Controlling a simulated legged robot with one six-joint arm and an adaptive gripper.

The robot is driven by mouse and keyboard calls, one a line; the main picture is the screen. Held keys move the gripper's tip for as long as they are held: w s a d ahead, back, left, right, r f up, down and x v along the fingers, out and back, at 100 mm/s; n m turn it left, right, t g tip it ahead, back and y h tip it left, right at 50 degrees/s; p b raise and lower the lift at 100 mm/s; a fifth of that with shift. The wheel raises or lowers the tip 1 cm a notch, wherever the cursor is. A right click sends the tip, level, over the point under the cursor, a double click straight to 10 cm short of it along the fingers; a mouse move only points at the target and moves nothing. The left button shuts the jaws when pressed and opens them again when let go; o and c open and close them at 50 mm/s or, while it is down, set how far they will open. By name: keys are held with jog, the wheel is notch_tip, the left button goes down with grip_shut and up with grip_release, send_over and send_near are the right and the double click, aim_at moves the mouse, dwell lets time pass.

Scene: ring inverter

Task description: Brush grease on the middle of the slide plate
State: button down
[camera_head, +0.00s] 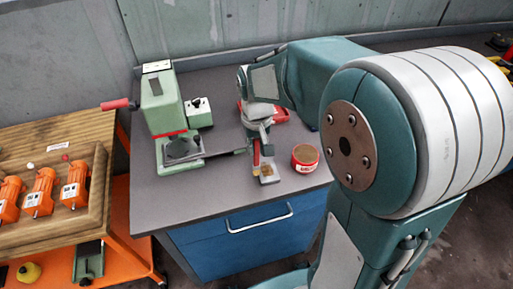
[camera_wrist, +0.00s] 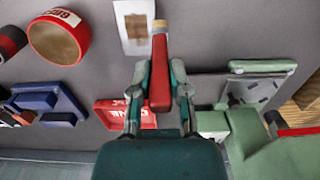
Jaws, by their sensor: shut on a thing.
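My gripper (camera_wrist: 159,90) is shut on a brush with a red handle (camera_wrist: 160,70). In the wrist view its pale bristle tip (camera_wrist: 159,28) points away from my gripper, close beside a small light plate (camera_wrist: 122,12) with a brown square patch in its middle. In the head view the red brush (camera_head: 256,155) hangs below my gripper (camera_head: 257,128), near the same plate (camera_head: 270,180) at the table's front edge. I cannot tell whether the bristles touch the plate. A round red grease tin (camera_head: 305,159) with brown content stands right of the plate; it also shows in the wrist view (camera_wrist: 60,38).
A green press (camera_head: 162,104) with a red handle stands at the left of the grey table (camera_head: 200,195). A red tray (camera_head: 281,112) lies behind my gripper. A blue holder (camera_wrist: 50,105) shows in the wrist view. Orange motors (camera_head: 42,190) sit on a wooden bench.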

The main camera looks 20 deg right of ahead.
aim_at(259, 154)
jog(key=shift+d+r, duration=0.1)
jog(key=shift+r, duration=3.7)
jog(key=shift+d, duration=0.35)
jog(key=shift+a, duration=0.25)
